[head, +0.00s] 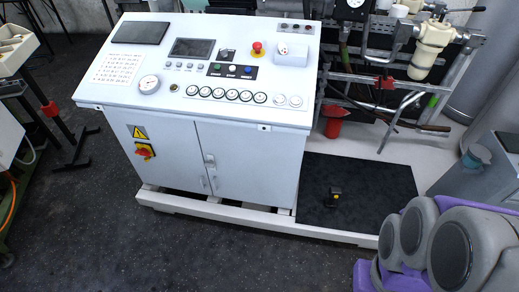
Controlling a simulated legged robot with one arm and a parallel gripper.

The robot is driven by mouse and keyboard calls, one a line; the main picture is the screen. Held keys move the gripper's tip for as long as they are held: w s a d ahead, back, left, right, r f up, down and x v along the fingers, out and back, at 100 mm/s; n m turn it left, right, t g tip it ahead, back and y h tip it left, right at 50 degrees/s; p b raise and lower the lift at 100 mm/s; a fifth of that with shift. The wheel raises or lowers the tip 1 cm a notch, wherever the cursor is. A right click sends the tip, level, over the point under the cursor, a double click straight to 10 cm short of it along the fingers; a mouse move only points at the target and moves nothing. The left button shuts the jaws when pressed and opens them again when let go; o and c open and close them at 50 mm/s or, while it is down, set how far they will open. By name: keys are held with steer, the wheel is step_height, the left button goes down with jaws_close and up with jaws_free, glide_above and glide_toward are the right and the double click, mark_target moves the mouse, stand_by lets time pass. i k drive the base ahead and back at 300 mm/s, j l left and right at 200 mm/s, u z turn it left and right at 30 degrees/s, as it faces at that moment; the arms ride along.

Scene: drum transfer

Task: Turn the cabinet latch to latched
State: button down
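The white control cabinet (245,152) stands in the middle of the head view under a sloping panel, its doors closed. A small grey handle (210,161) sits by the seam between the two doors, and another small fitting (214,182) sits below it. Either may be the latch; they are too small to tell whether latched. A red rotary switch on a yellow plate (144,151) is on the left door, below a yellow warning triangle.
The sloping panel (213,78) carries a red emergency button (257,47), gauges and several round dials. A black mat (357,194) with a small yellow-black object (334,197) lies right of the cabinet. Pipework and a red funnel-like piece (335,121) stand behind. Dark floor in front is clear.

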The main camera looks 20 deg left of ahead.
mark_target(210, 164)
steer(key=u, duration=1.35)
steer(key=i+j+z, duration=0.1)
steer(key=z, duration=0.35)
steer(key=j+z, duration=0.3)
steer(key=z, duration=0.15)
steer(key=j+z, duration=0.25)
steer(key=z, duration=0.2)
steer(key=j+z, duration=0.3)
steer(key=z, duration=0.2)
steer(key=k+j+z, duration=0.1)
steer(key=j, duration=0.35)
steer(key=k+j, duration=0.1)
steer(key=j, duration=0.3)
steer(key=k+j+z, duration=0.15)
steer(key=j, duration=0.7)
steer(key=k+j+z, duration=0.15)
steer(key=j, duration=0.25)
steer(key=k+j+z, duration=0.1)
steer(key=j, duration=0.3)
steer(key=i+j, duration=0.35)
steer(key=j, duration=0.15)
